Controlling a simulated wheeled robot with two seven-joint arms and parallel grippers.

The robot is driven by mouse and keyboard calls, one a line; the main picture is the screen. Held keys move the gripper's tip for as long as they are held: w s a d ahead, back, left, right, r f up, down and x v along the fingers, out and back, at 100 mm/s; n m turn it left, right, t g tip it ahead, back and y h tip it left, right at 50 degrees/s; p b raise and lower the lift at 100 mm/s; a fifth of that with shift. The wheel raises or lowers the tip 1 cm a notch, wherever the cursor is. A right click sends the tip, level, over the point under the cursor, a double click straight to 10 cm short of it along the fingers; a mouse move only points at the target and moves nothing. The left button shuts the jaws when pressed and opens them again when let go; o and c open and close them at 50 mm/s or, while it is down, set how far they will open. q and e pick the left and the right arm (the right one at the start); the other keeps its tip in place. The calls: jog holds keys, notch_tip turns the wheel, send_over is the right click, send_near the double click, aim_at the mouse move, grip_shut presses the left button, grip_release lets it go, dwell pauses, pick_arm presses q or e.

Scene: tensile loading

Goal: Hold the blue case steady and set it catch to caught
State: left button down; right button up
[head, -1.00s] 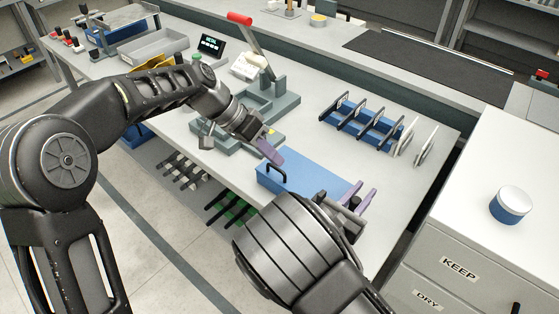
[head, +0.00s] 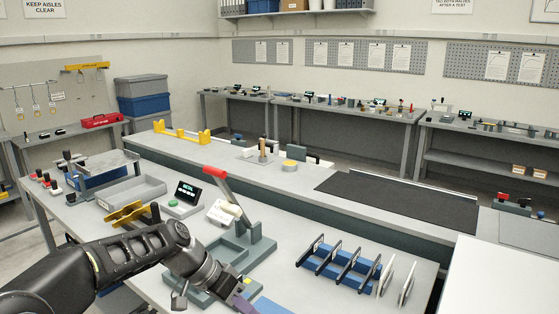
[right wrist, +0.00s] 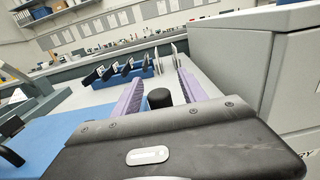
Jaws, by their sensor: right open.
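The blue case (head: 270,307) shows only as a sliver at the bottom edge of the head view. In the right wrist view its blue lid (right wrist: 62,130) fills the lower left, with a black handle (right wrist: 10,140) at the left edge. My right gripper (right wrist: 160,80) is open, its two purple fingers apart. A black round knob (right wrist: 159,98), perhaps the catch, stands between the fingers without visible contact. My left gripper (head: 243,302) is beside the case at the bottom of the head view. Its fingertips are largely cut off, so its grip is unclear.
A grey press with a red-tipped lever (head: 232,195) stands beyond my left arm. A blue rack (head: 340,268) with black dividers and white plates is at the right on the bench. A grey cabinet (right wrist: 250,60) rises close on the right in the right wrist view.

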jog(key=v, duration=1.1)
jog(key=shift+s+a, duration=0.15)
jog(key=shift+s, duration=0.15)
